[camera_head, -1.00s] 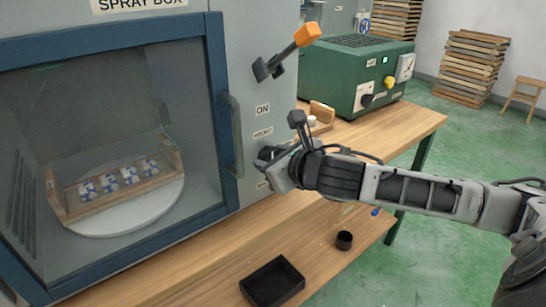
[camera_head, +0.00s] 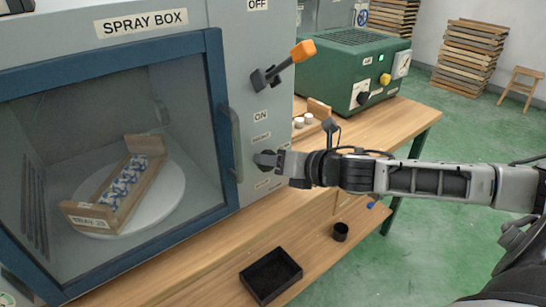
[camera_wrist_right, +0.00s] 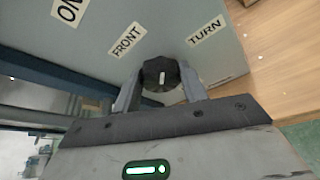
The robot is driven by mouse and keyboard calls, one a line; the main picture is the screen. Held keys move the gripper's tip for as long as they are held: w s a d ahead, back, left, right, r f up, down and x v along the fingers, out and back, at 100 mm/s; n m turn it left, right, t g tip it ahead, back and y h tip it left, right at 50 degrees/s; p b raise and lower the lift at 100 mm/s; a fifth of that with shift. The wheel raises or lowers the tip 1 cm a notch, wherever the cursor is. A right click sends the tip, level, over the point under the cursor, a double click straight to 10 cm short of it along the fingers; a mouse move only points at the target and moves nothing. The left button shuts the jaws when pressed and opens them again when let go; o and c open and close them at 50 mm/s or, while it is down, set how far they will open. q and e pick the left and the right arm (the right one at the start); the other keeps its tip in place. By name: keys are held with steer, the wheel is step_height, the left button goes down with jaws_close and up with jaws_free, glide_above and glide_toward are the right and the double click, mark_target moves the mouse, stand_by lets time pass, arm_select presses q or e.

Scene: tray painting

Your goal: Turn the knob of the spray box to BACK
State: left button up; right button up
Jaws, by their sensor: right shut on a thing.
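The spray box (camera_head: 240,100) stands at the left, with its dark knob (camera_wrist_right: 160,74) on the side panel right of the door. My right gripper (camera_head: 268,160) is shut on the knob, and the wrist view shows one finger on each side of it. I cannot make out a BACK label. Behind the glass, a wooden tray (camera_head: 82,216) with blue-and-white pieces lies diagonally on a round white turntable (camera_head: 172,211). My left gripper is not in view.
An orange-tipped lever (camera_head: 303,50) sticks out of the panel above the knob. The door handle (camera_head: 234,142) is close left of my gripper. A black bin (camera_head: 270,277) and a small black cup (camera_head: 340,232) are below. A green machine (camera_head: 350,70) stands behind.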

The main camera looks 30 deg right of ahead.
steer(key=m+t, duration=0.2)
steer(key=m, duration=0.7)
steer(key=f+m+t+p, duration=0.1)
steer(key=m+t, duration=0.2)
steer(key=m, duration=0.6)
steer(key=m+t, duration=0.3)
steer(key=m, duration=0.6)
steer(key=shift+a+f, duration=0.15)
steer(key=shift+f, duration=0.1)
steer(key=shift+m+p, duration=0.3)
steer(key=shift+m, duration=0.1)
steer(key=o, duration=1)
steer(key=shift+w, duration=0.1)
steer(key=shift+f, duration=0.15)
steer(key=b+v, duration=0.2)
steer(key=v, duration=1.4)
steer(key=shift+a+f, duration=0.1)
steer(key=shift+a, duration=0.05)
